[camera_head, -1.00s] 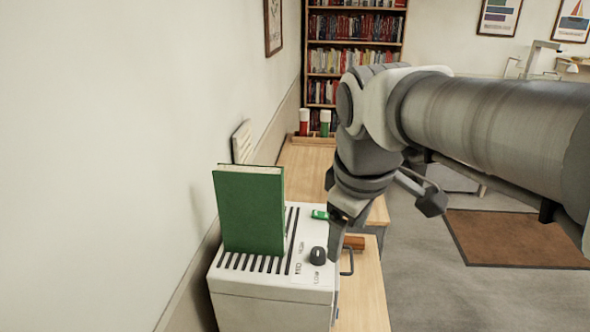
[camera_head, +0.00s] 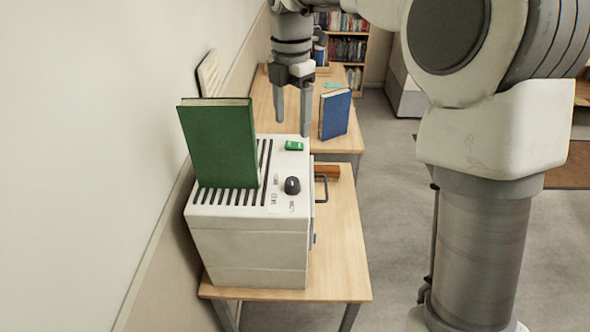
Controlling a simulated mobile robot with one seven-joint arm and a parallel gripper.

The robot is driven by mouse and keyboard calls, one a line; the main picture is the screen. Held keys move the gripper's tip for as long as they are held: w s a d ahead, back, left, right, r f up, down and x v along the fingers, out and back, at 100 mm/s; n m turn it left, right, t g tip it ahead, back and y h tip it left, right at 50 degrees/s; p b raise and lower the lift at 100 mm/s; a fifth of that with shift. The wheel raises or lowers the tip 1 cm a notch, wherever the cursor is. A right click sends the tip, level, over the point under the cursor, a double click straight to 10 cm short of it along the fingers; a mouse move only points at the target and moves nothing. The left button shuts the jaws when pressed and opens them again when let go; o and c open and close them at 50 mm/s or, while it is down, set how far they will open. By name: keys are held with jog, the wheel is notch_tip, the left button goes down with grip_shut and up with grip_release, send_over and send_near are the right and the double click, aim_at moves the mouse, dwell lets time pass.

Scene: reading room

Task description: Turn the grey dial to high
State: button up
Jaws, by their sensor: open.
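The grey dial (camera_head: 292,185) is a dark knob on the top of a white slotted unit (camera_head: 250,245). Small printed labels lie around it on the left and near sides; LOW is on the near side, MED and HIGH on the left. I cannot make out which mark the dial points to. My gripper (camera_head: 292,120) is open and empty, its fingers pointing down. It shows near the unit's far edge, beyond the dial and apart from it. The dial is fully in view.
A green book (camera_head: 220,143) stands on the unit, left of the dial. A small green object (camera_head: 294,146) lies beyond the dial. A blue book (camera_head: 335,115) stands behind. A brown block (camera_head: 328,171) sits on the wooden table (camera_head: 343,240), right of the unit. The wall is left.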

aim_at(292, 180)
notch_tip(292, 180, down, 16)
jog(key=shift+f+p, duration=0.1)
jog(key=shift+p, duration=0.25)
grip_shut()
dwell(0.4)
